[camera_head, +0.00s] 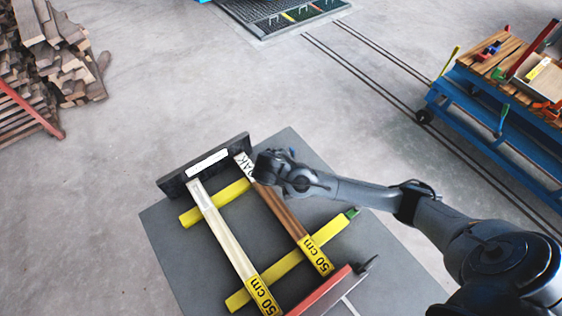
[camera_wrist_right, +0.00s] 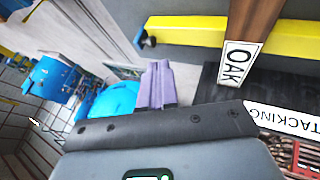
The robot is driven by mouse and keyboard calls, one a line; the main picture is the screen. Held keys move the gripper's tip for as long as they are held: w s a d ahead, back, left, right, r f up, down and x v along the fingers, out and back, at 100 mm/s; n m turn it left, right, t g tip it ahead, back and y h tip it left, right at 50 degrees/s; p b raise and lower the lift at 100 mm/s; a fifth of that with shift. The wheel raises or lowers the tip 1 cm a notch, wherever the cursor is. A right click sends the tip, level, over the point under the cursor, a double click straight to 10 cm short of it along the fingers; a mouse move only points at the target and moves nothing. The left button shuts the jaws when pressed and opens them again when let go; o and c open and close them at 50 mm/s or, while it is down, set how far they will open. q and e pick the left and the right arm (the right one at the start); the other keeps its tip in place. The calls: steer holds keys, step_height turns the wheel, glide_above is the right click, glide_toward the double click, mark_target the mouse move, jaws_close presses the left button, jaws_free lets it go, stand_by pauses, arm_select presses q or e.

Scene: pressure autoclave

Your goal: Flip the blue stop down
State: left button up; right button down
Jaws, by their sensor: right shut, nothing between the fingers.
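The blue stop (camera_head: 293,152) shows as a small blue bit beside my right gripper, at the end of the far yellow bar (camera_head: 232,192). The gripper and wrist hide most of it. In the right wrist view a small dark-and-blue piece (camera_wrist_right: 141,38) sits at that bar's end and appears to be the stop; its tilt is hard to tell. My right gripper (camera_head: 270,165) is over the far end of the oak board. Its purple fingers (camera_wrist_right: 158,84) are shut and empty, apart from the stop in the picture. My left gripper is out of view.
The oak board (camera_head: 283,212) and a pale board (camera_head: 224,233) lie across two yellow bars on a grey platform (camera_head: 165,240). The near bar has a green end piece (camera_head: 351,212). A dark upright plate (camera_head: 178,183) stands at the far end, a red bar (camera_head: 325,292) in front.

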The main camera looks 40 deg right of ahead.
stand_by(0.4)
steer(key=b+x, duration=0.1)
steer(key=x, duration=0.8)
steer(key=shift+w+d+f, duration=0.2)
steer(key=shift+d+f, duration=0.05)
steer(key=shift+f, duration=0.1)
